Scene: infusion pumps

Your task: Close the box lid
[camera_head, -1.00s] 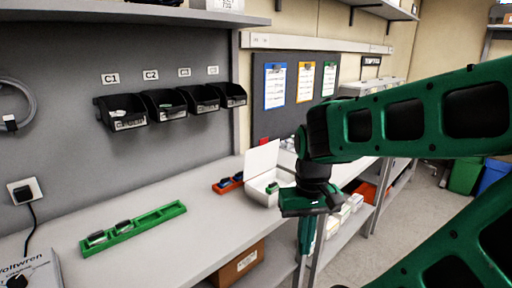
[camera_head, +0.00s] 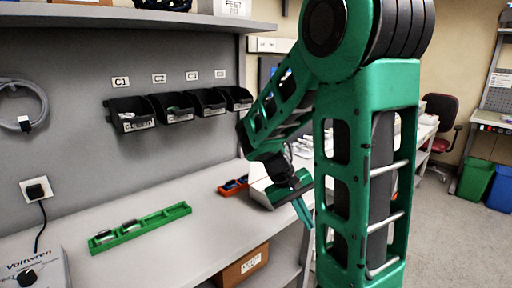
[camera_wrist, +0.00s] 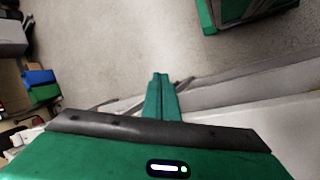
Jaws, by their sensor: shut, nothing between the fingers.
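The white box (camera_head: 262,193) stands on the grey bench near its front edge in the head view. My arm and gripper cover much of it, and I cannot tell how its lid stands. My gripper (camera_head: 303,213) is at the right side of the box, pointing down near the bench edge, with its green fingers together. I cannot tell whether it touches the box. In the wrist view the fingers (camera_wrist: 160,82) are shut and empty, with floor beyond them.
A green rail (camera_head: 140,229) with dark-topped parts lies on the bench at the left. A red-orange rail (camera_head: 232,187) lies behind the box. Black bins (camera_head: 176,106) hang on the wall. A cardboard box (camera_head: 241,266) sits on the shelf below.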

